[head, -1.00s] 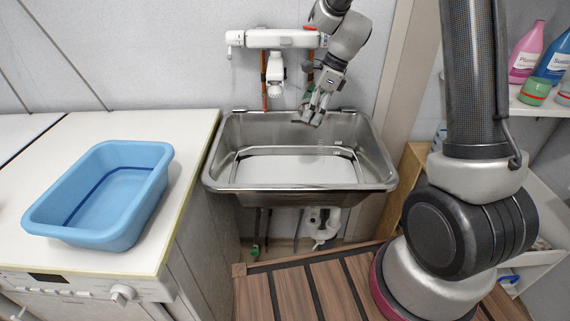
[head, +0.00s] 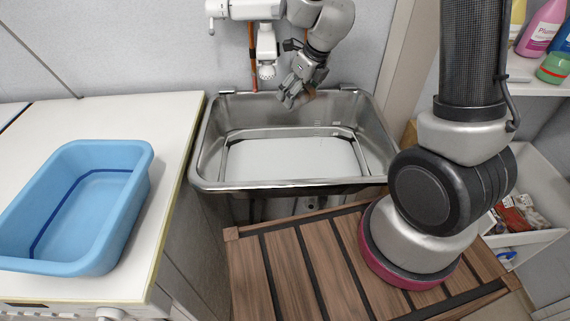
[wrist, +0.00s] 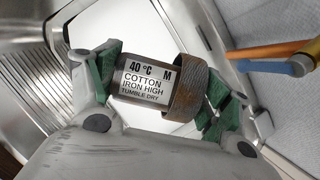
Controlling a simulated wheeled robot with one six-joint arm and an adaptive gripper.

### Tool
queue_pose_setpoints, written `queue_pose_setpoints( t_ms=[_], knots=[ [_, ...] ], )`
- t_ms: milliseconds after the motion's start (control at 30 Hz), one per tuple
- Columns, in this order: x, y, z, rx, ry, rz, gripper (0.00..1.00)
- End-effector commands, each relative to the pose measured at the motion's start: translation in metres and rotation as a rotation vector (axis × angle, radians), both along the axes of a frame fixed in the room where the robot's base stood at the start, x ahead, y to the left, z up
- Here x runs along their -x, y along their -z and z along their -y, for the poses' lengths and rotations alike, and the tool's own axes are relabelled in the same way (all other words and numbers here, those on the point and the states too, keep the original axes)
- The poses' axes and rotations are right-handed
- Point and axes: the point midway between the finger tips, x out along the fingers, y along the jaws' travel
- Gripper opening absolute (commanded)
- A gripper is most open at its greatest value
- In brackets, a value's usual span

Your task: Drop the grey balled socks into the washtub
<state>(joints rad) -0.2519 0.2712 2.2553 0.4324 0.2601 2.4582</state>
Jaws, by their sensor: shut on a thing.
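My gripper (head: 291,96) is over the back part of the steel sink in the head view. In the wrist view my gripper (wrist: 158,84) has its green-padded fingers shut on the grey balled socks (wrist: 187,92), a grey-brown roll with a ribbed band. A white label on the roll reads 40 °C, M, cotton, iron high, tumble dry. The socks are too small to make out in the head view. The blue washtub (head: 130,153) stands on the white counter to the left, apart from my gripper. Its visible inside looks empty.
The steel sink (head: 200,165) lies below my gripper, with a white panel (head: 290,158) in it. A white wall fixture with a tap (head: 266,62) and orange pipes is behind. Bottles (head: 542,28) stand on a shelf at right. The white counter (head: 150,112) is clear behind the tub.

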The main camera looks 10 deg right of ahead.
Motion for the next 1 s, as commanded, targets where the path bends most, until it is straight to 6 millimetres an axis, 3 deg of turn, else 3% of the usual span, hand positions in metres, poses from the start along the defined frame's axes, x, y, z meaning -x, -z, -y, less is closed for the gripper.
queue_pose_setpoints(
  t_ms=[200, 567, 600, 700, 1000],
  knots=[
    [0.0, 0.022, 0.0, 0.0, 0.0, -0.001, 0.55],
    [0.0, 0.028, 0.0, 0.001, -0.002, 0.0, 0.55],
    [0.0, 0.028, 0.0, 0.001, -0.002, 0.0, 0.8],
    [0.0, 0.028, 0.0, 0.001, -0.002, 0.0, 0.98],
    [0.0, 0.028, 0.0, 0.0, -0.001, 0.0, 1.0]
  ],
)
